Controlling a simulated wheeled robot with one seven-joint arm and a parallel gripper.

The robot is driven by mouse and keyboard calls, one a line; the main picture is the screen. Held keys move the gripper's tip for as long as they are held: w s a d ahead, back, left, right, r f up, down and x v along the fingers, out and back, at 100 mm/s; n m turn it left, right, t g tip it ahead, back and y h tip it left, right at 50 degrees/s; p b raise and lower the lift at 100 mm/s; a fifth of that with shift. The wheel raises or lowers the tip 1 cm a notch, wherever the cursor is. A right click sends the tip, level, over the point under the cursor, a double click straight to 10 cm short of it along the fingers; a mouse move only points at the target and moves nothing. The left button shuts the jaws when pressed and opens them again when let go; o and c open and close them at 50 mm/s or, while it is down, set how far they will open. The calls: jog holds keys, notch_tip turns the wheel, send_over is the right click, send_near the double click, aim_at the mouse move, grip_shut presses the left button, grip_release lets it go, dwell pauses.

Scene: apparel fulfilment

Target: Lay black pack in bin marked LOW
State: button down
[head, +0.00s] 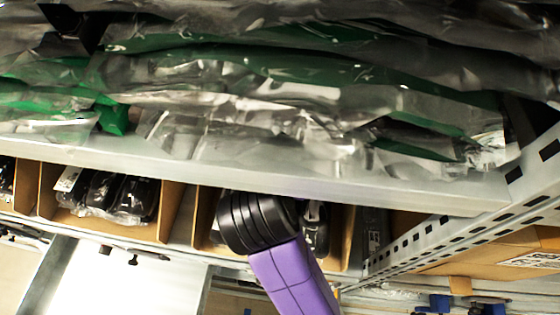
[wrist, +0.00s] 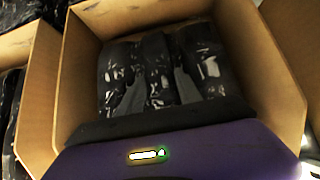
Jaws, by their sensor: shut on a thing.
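In the wrist view my gripper (wrist: 160,92) shows as a purple body with two grey fingers reaching into an open cardboard bin (wrist: 82,75). The fingers are shut on a shiny black pack (wrist: 157,62) between them. Other black wrapped packs stand close on both sides, one at the left (wrist: 112,75) and one at the right (wrist: 205,62). In the head view my purple arm hides most of this bin (head: 345,238), and my fingers are hidden there. No label reading LOW can be made out in either view.
A metal shelf (head: 250,180) piled with clear and green bagged garments (head: 300,75) hangs above the bins. Another cardboard bin (head: 170,212) with black packs stands to the left. A perforated metal upright (head: 460,232) and a cardboard box (head: 500,250) are at the right.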

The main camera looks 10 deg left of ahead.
jog(key=shift+f, duration=0.2)
jog(key=c, duration=0.8)
grip_release()
jog(key=shift+f, duration=0.1)
jog(key=v, duration=0.7)
jog(key=shift+s+r+b, duration=0.25)
jog(key=shift+r+b, duration=0.05)
jog(key=shift+s, duration=0.1)
